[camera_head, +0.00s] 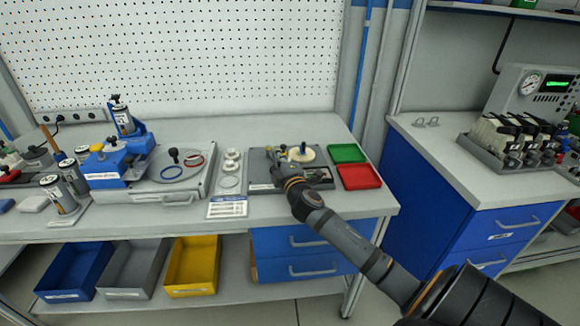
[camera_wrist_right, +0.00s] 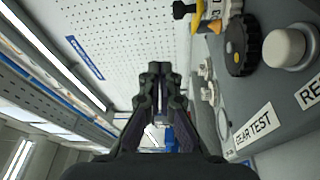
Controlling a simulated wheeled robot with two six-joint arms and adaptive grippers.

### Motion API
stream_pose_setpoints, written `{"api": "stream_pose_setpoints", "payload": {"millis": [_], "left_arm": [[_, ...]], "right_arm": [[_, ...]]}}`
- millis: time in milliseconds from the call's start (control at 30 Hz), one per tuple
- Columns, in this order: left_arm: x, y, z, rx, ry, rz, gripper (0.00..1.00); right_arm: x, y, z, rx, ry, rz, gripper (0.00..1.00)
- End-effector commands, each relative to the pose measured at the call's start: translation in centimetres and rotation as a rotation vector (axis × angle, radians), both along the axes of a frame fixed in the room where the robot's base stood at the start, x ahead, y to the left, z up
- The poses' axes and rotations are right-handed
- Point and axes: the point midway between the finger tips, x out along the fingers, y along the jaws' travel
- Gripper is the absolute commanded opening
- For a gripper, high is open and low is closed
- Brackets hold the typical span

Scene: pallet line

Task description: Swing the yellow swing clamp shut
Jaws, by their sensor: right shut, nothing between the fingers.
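A yellow-orange piece (camera_wrist_right: 213,26), which seems to belong to the swing clamp, sits at the top right of the wrist view beside a black knurled knob (camera_wrist_right: 243,46). It is apart from my fingers. I cannot tell the clamp's angle; in the head view the gripper partly covers this area. A cream disc (camera_head: 302,154) lies on the fixture. My left gripper is not in view.
Green (camera_head: 346,153) and red (camera_head: 358,177) trays stand right of the fixture. White round parts (camera_head: 231,166) and a printed card (camera_head: 227,207) lie to its left, then a blue press (camera_head: 105,164). A white button (camera_wrist_right: 284,47) and a "GEAR TEST" label (camera_wrist_right: 254,127) show in the wrist view.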

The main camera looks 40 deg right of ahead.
Motion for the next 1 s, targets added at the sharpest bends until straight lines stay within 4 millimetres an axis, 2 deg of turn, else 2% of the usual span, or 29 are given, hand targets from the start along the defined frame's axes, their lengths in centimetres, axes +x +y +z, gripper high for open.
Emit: {"api": "stream_pose_setpoints", "payload": {"millis": [67, 133, 333, 400, 500, 667, 1000], "left_arm": [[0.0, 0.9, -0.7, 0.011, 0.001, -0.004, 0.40], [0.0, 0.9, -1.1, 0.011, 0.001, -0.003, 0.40], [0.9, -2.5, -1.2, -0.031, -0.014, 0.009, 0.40], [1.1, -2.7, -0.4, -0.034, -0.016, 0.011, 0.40], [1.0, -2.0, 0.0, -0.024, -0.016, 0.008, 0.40], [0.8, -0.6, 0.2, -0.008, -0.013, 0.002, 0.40], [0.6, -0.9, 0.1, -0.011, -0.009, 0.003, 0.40]], "right_arm": [[-1.3, -0.8, -0.6, -0.011, 0.006, 0.000, 0.00], [-2.3, -1.3, -0.7, -0.010, 0.005, 0.003, 0.00], [-4.7, -2.4, -0.5, -0.011, 0.005, 0.007, 0.00], [-5.5, -3.0, -0.4, -0.010, 0.010, -0.001, 0.00], [-6.2, -3.4, -0.5, -0.008, 0.008, -0.001, 0.00], [-6.7, -3.6, -0.6, -0.002, 0.002, 0.002, 0.00], [-6.8, -3.6, -0.6, 0.003, 0.000, 0.002, 0.00]]}}
